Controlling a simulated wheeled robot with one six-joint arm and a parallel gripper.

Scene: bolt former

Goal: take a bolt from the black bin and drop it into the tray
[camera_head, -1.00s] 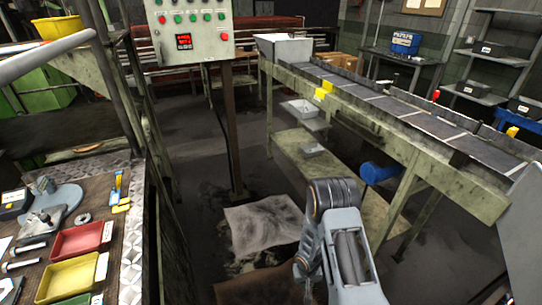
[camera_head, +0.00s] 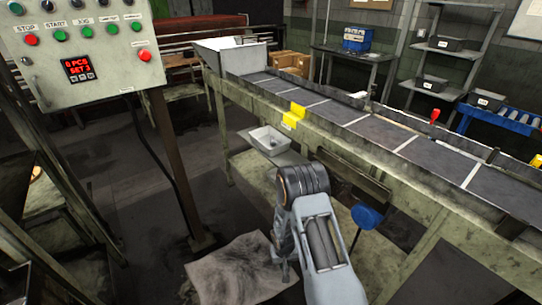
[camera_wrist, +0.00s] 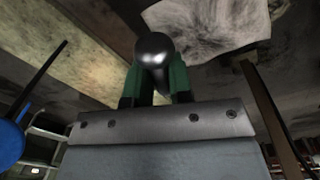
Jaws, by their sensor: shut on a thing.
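In the wrist view, my gripper (camera_wrist: 154,82) has its green fingers shut on a dark metal bolt (camera_wrist: 153,48), whose rounded head faces the camera. The bolt is held in the air, clear of any surface. In the head view my arm hides the gripper and the bolt. A pale metal tray (camera_head: 268,142) stands on a low support beside the conveyor, left of and beyond my arm. I cannot tell whether it holds anything. Black bins (camera_head: 447,43) stand on the shelves at the far right; I cannot tell which one the bolt came from.
A control panel (camera_head: 80,58) on a brown post stands at the left. The conveyor (camera_head: 345,122) runs from a metal hopper (camera_head: 232,58) to the right edge, with a yellow block (camera_head: 294,116) on its near side. A pale crumpled sheet (camera_head: 240,270) lies on the floor.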

